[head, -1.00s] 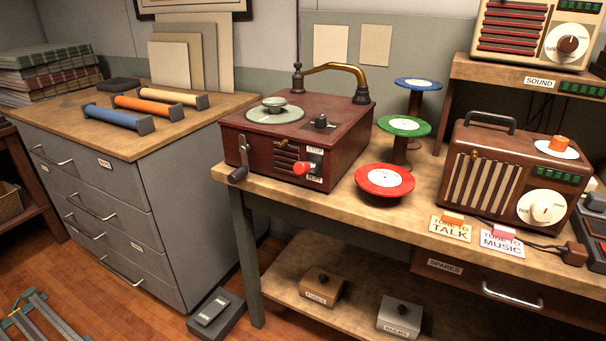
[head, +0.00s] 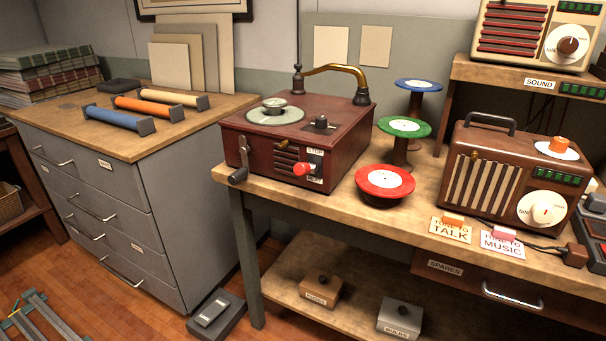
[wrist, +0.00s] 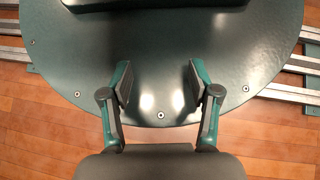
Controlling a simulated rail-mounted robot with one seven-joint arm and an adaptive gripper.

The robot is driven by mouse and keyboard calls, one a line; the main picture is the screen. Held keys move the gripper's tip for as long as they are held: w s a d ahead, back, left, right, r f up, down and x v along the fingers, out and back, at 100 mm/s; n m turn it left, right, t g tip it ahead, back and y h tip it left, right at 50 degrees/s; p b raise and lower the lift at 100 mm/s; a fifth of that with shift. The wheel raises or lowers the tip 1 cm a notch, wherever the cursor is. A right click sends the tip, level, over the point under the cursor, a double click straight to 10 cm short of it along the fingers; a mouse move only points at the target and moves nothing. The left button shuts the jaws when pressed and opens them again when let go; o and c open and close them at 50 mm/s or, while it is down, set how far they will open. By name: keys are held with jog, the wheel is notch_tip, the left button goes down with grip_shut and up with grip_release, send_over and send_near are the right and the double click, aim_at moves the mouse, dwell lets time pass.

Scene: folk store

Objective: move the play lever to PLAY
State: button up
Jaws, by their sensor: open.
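A dark red record player (head: 290,145) stands on the wooden bench. The upper word looks like STOP; the lower word is too small to read surely. A crank handle (head: 239,172) hangs at the front left corner, and a brass arm (head: 335,70) spans the top. My gripper (wrist: 160,88) shows only in the wrist view. It is open and empty, above my own round green base, away from the record player.
Red (head: 385,182), green (head: 404,127) and blue (head: 418,85) discs stand on pedestals right of the player. A brown radio (head: 505,180) stands further right. A grey drawer cabinet (head: 110,210) is at left. The floor between (head: 90,300) holds rails and a pedal box (head: 216,313).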

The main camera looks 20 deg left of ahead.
jog(key=w+a+r+n+t+h+p, duration=0.3)
jog(key=w+a+r+p, duration=0.2)
jog(key=w+r, duration=0.35)
jog(key=w+a+r+n+t+h+p, duration=0.2)
jog(key=w+a+r+n+t+p, duration=0.1)
jog(key=w+a+r+p, duration=0.45)
jog(key=m+t+p, duration=0.9)
jog(key=m+t, duration=0.2)
jog(key=t, duration=1)
send_near(298, 172)
jog(key=shift+n+y, duration=0.3)
jog(key=p+x, duration=0.1)
jog(key=x, duration=0.4)
jog(key=p+x, duration=0.1)
jog(key=x, duration=0.5)
jog(key=shift+d+r+p, duration=0.2)
jog(key=shift+p, duration=0.15)
jog(key=shift+c, duration=0.4)
